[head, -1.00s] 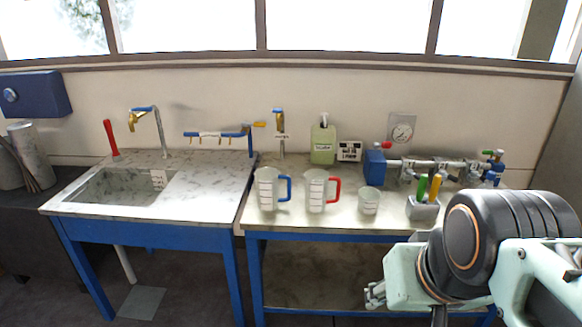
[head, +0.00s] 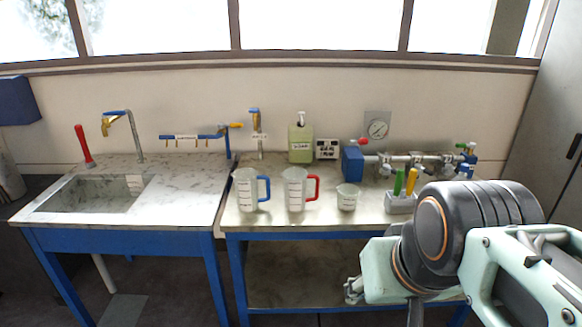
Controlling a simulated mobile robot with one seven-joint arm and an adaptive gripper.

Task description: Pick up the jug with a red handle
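The jug with a red handle (head: 296,190) stands upright on the right-hand bench, its handle pointing right. A similar jug with a blue handle (head: 247,190) stands just left of it, and a small clear beaker (head: 347,198) without a handle stands to its right. My gripper (head: 352,290) is at the lower right, below and in front of the bench top and apart from the jugs. Only a small part of it shows beyond my arm; I cannot tell whether its fingers are open or shut.
A grey holder with green and yellow tools (head: 400,202) stands right of the beaker. A sink (head: 95,193) is at left. Bench space before the jugs is clear.

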